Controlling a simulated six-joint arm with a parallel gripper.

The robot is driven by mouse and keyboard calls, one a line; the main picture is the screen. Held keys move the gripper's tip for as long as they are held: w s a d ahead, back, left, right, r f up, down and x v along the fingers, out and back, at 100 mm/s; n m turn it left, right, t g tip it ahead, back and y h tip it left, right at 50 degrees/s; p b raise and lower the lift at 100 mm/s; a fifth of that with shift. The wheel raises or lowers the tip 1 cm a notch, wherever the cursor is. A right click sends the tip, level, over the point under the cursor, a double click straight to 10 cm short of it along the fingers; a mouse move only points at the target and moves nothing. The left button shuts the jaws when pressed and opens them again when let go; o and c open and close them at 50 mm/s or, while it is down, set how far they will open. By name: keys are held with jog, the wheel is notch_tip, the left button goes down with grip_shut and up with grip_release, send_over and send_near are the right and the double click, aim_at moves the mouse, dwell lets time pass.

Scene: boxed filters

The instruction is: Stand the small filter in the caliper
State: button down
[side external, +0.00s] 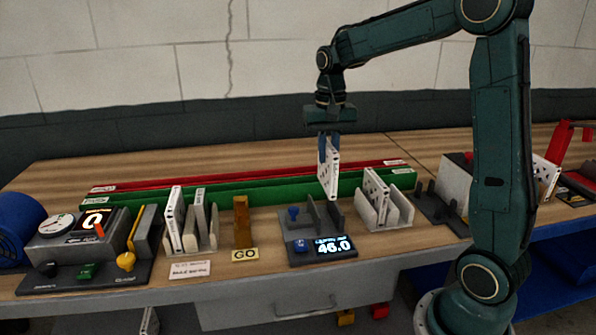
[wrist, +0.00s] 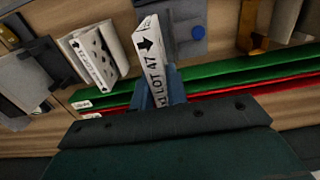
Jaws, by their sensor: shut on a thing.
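My gripper (side external: 327,150) is shut on a white boxed filter (side external: 329,173), held close to upright with its lower end hanging down. The caliper (side external: 299,246) has grey upright jaws, a blue knob and a display reading 46.0. The filter's lower end appears at about the jaw tops, at or just behind them; I cannot tell whether it is between them. In the wrist view, the held filter (wrist: 152,45) shows an arrow and "LOT 47" between my blue fingers. The caliper (wrist: 184,47) lies partly hidden beyond it.
A grey holder (side external: 400,212) with a white filter stands just right of the caliper. Another rack (side external: 207,238) with filters stands left, beside a wooden GO block (side external: 241,222). Green (side external: 240,190) and red (side external: 230,176) rails run behind. A dial gauge station (side external: 75,245) stands far left.

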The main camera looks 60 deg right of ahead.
aim_at(326, 187)
jog(key=shift+f, duration=1.55)
jog(key=shift+f, duration=3.5)
dwell(1.5)
jog(key=c, duration=1.3)
grip_release()
jog(key=shift+r, duration=0.1)
notch_tip(326, 187, up, 14)
jog(key=shift+f, duration=0.15)
